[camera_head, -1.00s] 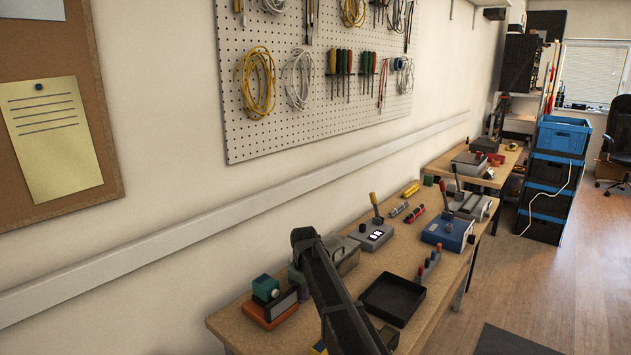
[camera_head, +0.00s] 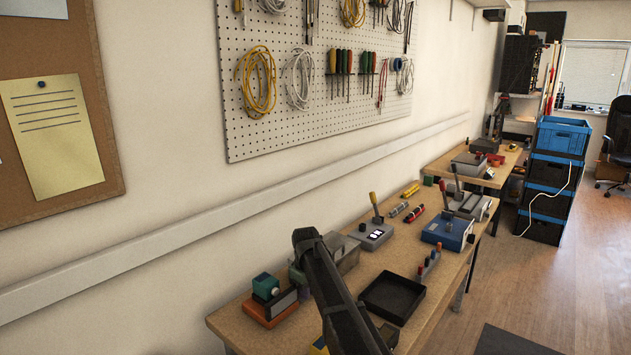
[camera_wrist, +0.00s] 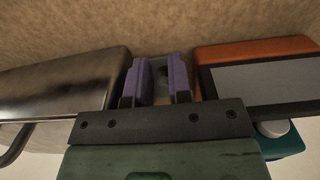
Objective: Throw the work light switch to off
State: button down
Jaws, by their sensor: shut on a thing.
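In the wrist view my gripper (camera_wrist: 160,72) has two purple fingers on either side of a small grey piece with a dark spot (camera_wrist: 161,76). The fingers are shut on it, in the gap between a metal box and an orange-based device. I take this piece to be part of the work light switch; no label is readable and most of it is hidden between the fingers.
A shiny metal box (camera_wrist: 62,88) stands close on the left in the wrist view. The orange-based device (camera_head: 268,308) is close on the other side. A black tray (camera_head: 392,297), a grey lever box (camera_head: 371,236) and a blue lever box (camera_head: 447,233) stand farther along the bench.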

aim_at(313, 308)
jog(key=shift+s+d+f, duration=0.3)
jog(key=shift+s, duration=0.25)
jog(key=shift+s+d+f, duration=0.3)
jog(key=shift+s, duration=0.25)
jog(key=shift+s+d+f+b, duration=0.15)
jog(key=shift+s+f+b, duration=0.1)
jog(key=shift+b, duration=0.35)
jog(key=c, duration=0.9)
grip_release()
jog(key=shift+r, duration=0.1)
jog(key=shift+c, duration=0.2)
notch_tip(313, 308, up, 9)
jog(key=w+a+p, duration=0.1)
jog(key=w+p, duration=0.1)
jog(key=p, duration=0.8)
jog(key=shift+a+r+p, duration=0.15)
jog(key=shift+r+p, duration=0.05)
jog(key=shift+p, duration=0.1)
